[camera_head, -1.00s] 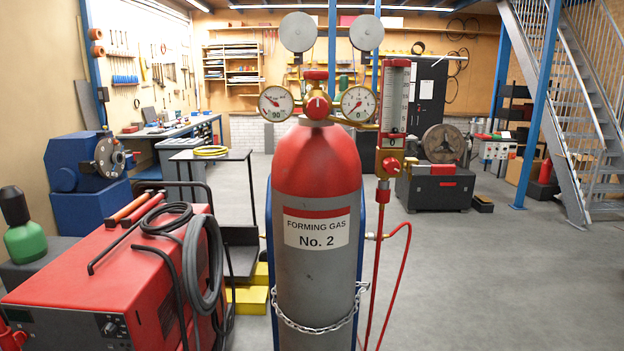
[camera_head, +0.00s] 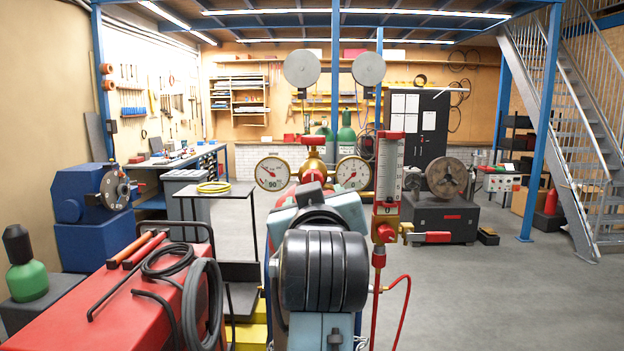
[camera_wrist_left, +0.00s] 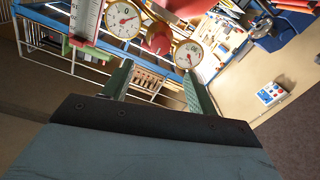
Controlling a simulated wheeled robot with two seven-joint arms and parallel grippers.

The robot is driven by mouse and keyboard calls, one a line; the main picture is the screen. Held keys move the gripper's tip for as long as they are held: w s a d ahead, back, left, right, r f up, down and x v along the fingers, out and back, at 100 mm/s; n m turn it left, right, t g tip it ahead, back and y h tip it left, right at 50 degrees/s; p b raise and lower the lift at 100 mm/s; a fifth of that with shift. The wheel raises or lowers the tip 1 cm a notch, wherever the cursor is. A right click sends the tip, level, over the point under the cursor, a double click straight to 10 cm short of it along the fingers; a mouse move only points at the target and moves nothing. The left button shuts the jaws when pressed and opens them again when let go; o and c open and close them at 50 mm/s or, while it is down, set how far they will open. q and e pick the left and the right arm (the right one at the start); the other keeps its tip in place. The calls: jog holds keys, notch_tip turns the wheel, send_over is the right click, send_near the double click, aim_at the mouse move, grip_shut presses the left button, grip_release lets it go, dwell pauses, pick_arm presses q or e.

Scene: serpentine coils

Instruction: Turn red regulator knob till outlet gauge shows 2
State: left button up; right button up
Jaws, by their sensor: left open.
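The regulator (camera_head: 313,160) is brass with a red top handle (camera_head: 313,141) and sits on the red and grey gas cylinder. A white dial gauge flanks it on each side, left (camera_head: 272,174) and right (camera_head: 353,172); the needles are too small to read surely. In the left wrist view, the red knob (camera_wrist_left: 159,43) lies between the two gauges, beyond the fingertips. My left gripper (camera_wrist_left: 157,68) is open and empty, pointing at it. My right gripper is not seen.
A flowmeter column (camera_head: 389,170) with red fittings stands close on the right of the cylinder, with a red hose. A red welding machine (camera_head: 100,310) with black cables is at the left.

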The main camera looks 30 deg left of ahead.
aim_at(313, 175)
pick_arm(q)
jog(key=p+x, duration=0.2)
jog(key=x, duration=0.9)
jog(key=shift+w+p, duration=0.15)
jog(key=shift+p, duration=0.25)
jog(key=shift+a, duration=0.1)
jog(key=shift+c, duration=0.5)
jog(key=c, duration=0.9)
jog(key=shift+m, duration=0.3)
jog(key=m, duration=1.1)
jog(key=shift+f, duration=0.1)
jog(key=shift+m, duration=0.3)
